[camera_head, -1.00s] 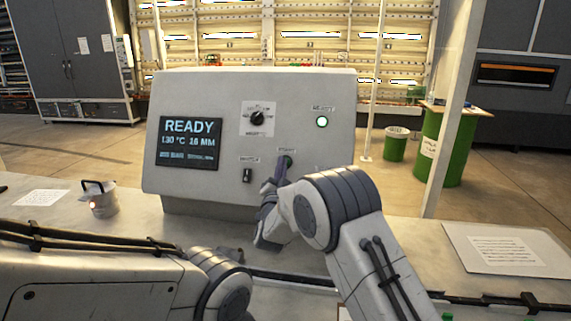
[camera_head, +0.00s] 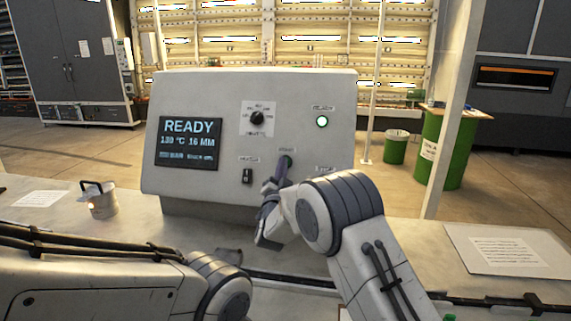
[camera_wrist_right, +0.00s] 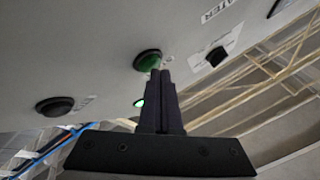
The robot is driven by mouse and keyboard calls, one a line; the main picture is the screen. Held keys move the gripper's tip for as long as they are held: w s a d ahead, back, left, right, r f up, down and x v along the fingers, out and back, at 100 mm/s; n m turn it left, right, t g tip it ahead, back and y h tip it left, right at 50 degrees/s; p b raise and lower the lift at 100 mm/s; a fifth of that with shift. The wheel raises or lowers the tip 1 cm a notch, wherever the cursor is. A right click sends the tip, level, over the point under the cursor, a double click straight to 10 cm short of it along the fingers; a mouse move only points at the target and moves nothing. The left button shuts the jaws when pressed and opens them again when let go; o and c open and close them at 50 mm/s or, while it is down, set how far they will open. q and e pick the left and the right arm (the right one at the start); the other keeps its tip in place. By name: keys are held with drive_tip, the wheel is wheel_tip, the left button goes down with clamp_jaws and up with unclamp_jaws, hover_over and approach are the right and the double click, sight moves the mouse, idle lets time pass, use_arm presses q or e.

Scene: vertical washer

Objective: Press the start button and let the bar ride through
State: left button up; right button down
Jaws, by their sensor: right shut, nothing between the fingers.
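The green start button (camera_head: 289,160) is on the sloped front of the grey control panel (camera_head: 215,95). My right gripper (camera_head: 283,164) is shut and empty, with its fingertips at the button, partly covering it. In the right wrist view the closed fingers (camera_wrist_right: 160,72) overlap the lower right edge of the green button (camera_wrist_right: 147,60). Whether they touch or press it cannot be told. The panel's screen (camera_head: 190,143) reads READY. My left arm crosses the lower left, but its gripper is not in view. I cannot make out the bar.
A knob (camera_head: 258,118), a black switch (camera_head: 247,176) and a lit green lamp (camera_head: 322,122) are on the panel. A black round button (camera_wrist_right: 55,106) shows in the right wrist view.

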drive_tip(key=shift+w+f+b, duration=0.2)
drive_tip(key=shift+w+b, duration=0.05)
drive_tip(key=shift+b, duration=0.05)
drive_tip(key=shift+s+r, duration=0.1)
drive_tip(key=shift+s, duration=0.05)
idle(0.5)
drive_tip(key=shift+s+a+r, duration=0.1)
drive_tip(key=shift+s+r, duration=0.25)
drive_tip(key=shift+s, duration=0.35)
